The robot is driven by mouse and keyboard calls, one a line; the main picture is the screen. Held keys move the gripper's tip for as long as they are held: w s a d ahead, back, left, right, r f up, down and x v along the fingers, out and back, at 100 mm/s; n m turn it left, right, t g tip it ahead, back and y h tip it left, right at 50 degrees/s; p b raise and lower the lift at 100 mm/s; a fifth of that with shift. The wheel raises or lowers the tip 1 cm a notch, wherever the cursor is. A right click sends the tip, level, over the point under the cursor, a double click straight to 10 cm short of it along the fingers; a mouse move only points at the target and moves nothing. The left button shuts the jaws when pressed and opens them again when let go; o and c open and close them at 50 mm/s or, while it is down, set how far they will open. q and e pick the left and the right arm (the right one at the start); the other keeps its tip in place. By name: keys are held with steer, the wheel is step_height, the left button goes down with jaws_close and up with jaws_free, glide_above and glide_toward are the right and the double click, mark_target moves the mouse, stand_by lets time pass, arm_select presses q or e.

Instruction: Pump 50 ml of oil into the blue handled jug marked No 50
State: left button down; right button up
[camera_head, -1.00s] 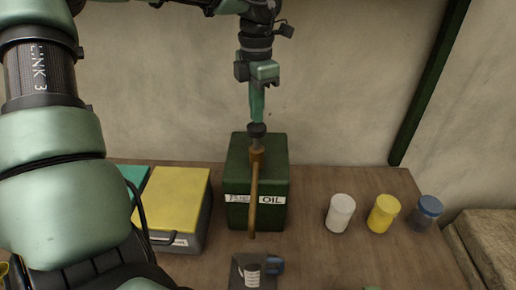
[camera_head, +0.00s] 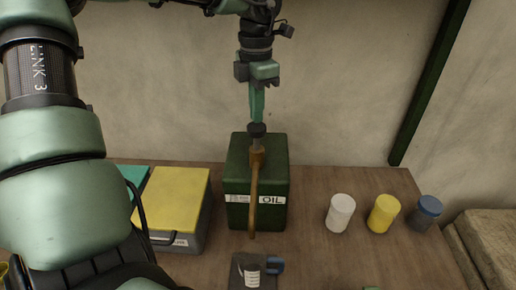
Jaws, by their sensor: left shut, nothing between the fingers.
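A dark green oil can (camera_head: 271,165) with an "OIL" label stands on the table. On its top is a pump with a black knob (camera_head: 257,129), a thin rod and a brass spout (camera_head: 253,205) angled down toward the front.
A yellow-topped box (camera_head: 175,190) stands left of the can, with a teal-topped one (camera_head: 135,175) behind my arm. White (camera_head: 340,213), yellow (camera_head: 383,214) and blue-lidded (camera_head: 426,213) jars stand at the right. The wooden table (camera_head: 310,255) is clear between can and jars.

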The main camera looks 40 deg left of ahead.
mark_target(256, 127)
arm_select(q)
steer(key=shift+f, duration=0.15)
steer(key=shift+f+b, duration=2.3)
steer(key=shift+f, duration=0.3)
steer(key=shift+r, duration=0.25)
steer(key=shift+r+p, duration=1.8)
steer(key=shift+r, duration=0.7)
steer(key=shift+f, duration=0.15)
